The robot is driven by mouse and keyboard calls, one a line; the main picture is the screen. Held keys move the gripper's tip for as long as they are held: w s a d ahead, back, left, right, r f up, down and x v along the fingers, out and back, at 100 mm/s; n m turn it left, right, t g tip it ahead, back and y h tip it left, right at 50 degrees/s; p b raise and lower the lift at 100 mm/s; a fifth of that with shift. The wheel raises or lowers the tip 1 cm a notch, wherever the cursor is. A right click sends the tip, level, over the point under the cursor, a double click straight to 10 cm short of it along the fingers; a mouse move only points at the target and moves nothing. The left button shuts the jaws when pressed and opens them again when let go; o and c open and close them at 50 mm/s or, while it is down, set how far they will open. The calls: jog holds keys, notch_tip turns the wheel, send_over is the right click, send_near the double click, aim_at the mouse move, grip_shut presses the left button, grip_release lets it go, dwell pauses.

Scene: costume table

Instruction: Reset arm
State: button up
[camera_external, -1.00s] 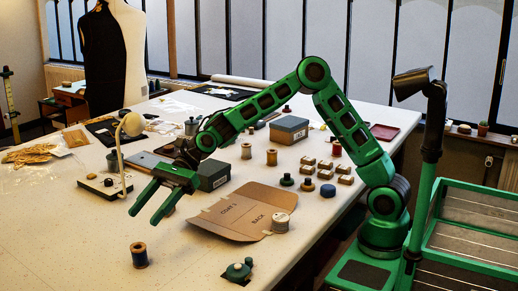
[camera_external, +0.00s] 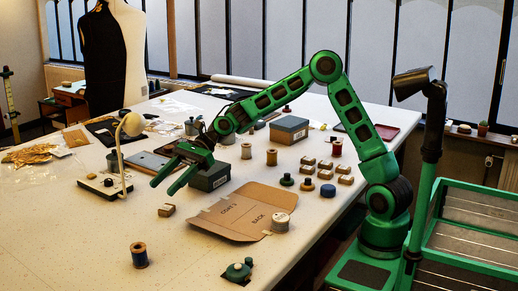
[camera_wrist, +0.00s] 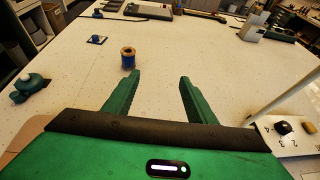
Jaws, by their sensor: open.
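My arm is green and reaches over the white table (camera_external: 80,225) from the right. My gripper (camera_external: 162,185) is open and empty, held above the table between the lamp stand and the brown cardboard pattern. In the wrist view its two green fingers (camera_wrist: 152,95) stand apart with bare tabletop between them. A small wooden block (camera_external: 166,210) lies on the table just below the fingers in the external view.
A blue thread spool (camera_external: 139,255) stands near the front. A lamp on a numbered base (camera_external: 104,185) is left of my gripper. The cardboard pattern (camera_external: 232,213) lies to the right. The front left table is clear.

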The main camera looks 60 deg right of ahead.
jog(key=w+d+m, duration=0.1)
jog(key=w+d, duration=0.1)
jog(key=d, duration=0.7)
jog(key=shift+w+d+t, duration=0.15)
jog(key=shift+w+t, duration=0.2)
jog(key=shift+t, duration=0.05)
